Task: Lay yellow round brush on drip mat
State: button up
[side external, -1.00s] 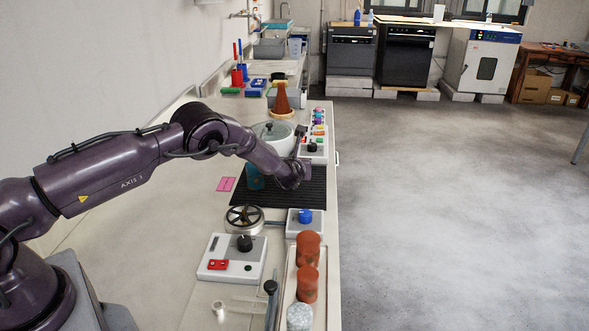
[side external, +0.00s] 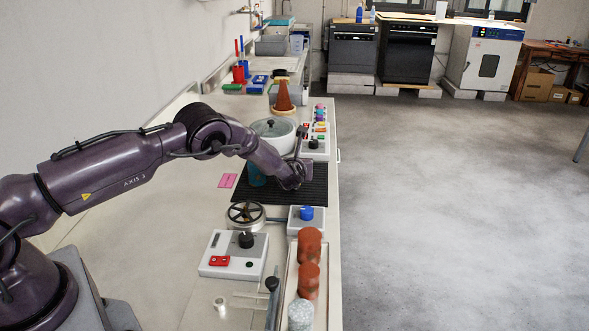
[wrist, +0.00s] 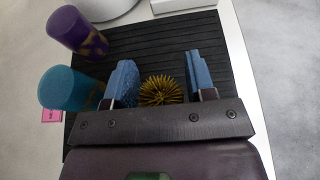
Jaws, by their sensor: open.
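The yellow round brush (wrist: 161,90) shows in the wrist view as a ring of yellow bristles, between the two blue fingers of my gripper (wrist: 161,78). A gap shows between it and the right finger; it is close to the left finger. The black ribbed drip mat (wrist: 168,40) lies behind and below the brush; I cannot tell whether the brush touches it. In the side external view the drip mat (side external: 312,195) lies under my gripper (side external: 293,181), which is low over its right part. The brush is hidden there. My gripper is open.
A purple cylinder (wrist: 77,32) and a teal cylinder (wrist: 67,88) stand left of my gripper. A white pot with a lid (side external: 273,135) stands behind the mat. A round metal piece (side external: 245,214) and a blue-knobbed box (side external: 306,218) sit in front.

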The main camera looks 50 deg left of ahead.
jog(key=v, duration=1.2)
jog(key=s+a+r+n+g, duration=0.1)
jog(key=s+r+n+g, duration=0.2)
jog(key=s+r+n, duration=0.6)
jog(key=s+a+r+n+g, duration=0.1)
jog(key=s+r+n+g, duration=0.1)
jog(key=s+r+n, duration=0.65)
jog(key=s+d+r+n+h, duration=0.4)
jog(key=s+d, duration=0.2)
jog(key=s, duration=0.3)
jog(key=s+d+r+n+t+h, duration=0.1)
jog(key=s+d+r+n+h, duration=0.3)
jog(key=s, duration=0.4)
jog(key=shift+s+d+n+h, duration=0.35)
jog(key=shift+d+n+h, duration=0.45)
jog(key=shift+d, duration=0.2)
jog(key=shift+r, duration=0.15)
